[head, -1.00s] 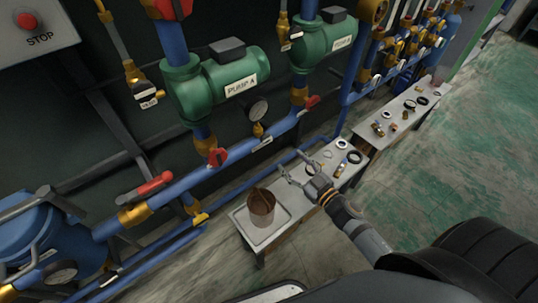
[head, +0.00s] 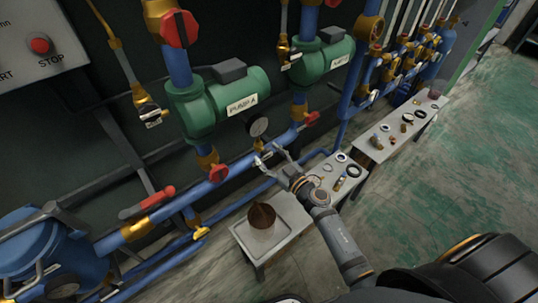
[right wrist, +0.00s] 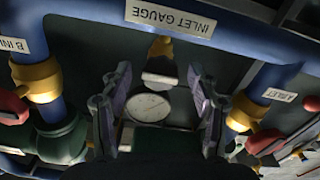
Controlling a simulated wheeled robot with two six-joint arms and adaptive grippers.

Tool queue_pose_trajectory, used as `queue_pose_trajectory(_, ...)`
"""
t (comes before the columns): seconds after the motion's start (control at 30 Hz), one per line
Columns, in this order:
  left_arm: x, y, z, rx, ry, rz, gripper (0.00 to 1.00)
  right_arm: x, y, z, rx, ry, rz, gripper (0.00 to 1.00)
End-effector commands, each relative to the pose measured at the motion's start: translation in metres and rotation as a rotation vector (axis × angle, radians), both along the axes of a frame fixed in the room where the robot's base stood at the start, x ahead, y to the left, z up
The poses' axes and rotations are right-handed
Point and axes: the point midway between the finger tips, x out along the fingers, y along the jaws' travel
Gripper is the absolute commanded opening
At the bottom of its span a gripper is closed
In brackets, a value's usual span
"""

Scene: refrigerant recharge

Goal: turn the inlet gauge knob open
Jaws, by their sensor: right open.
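The inlet gauge (head: 258,127) is a round white dial standing above the blue pipe, below pump A. In the right wrist view the gauge (right wrist: 150,107) lies between the fingers, upside down, with its brass stem (right wrist: 160,46) and the INLET GAUGE label (right wrist: 174,17) beyond. A small pale flat piece (right wrist: 158,80) between dial and stem looks like the knob; its setting is unclear. My right gripper (head: 268,155) is open and empty just in front of the gauge stem. Contact with the knob is not visible. My left gripper is not in view.
Blue pipe (head: 215,183) with red-handled valves runs close around the gauge. Green pump A (head: 218,100) is above it. Open floor lies to the right.

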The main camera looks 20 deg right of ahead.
Motion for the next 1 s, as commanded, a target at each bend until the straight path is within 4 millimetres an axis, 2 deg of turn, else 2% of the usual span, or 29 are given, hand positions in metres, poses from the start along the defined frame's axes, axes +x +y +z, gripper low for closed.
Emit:
queue_pose_trajectory(0.2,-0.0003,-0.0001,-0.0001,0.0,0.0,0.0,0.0,0.0004,0.0001,-0.0005,-0.001,0.001,0.0,0.61)
queue_pose_trajectory(0.23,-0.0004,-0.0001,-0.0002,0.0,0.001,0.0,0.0,0.0004,0.0001,-0.0005,-0.001,0.001,0.0,0.58)
queue_pose_trajectory(0.6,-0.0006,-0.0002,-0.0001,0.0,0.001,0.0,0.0,0.0001,-0.0001,-0.0005,-0.001,0.001,0.0,0.08)
queue_pose_trajectory(1.0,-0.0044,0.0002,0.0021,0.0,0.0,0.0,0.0,-0.0001,-0.0001,-0.0001,-0.076,-0.025,0.0,0.06)
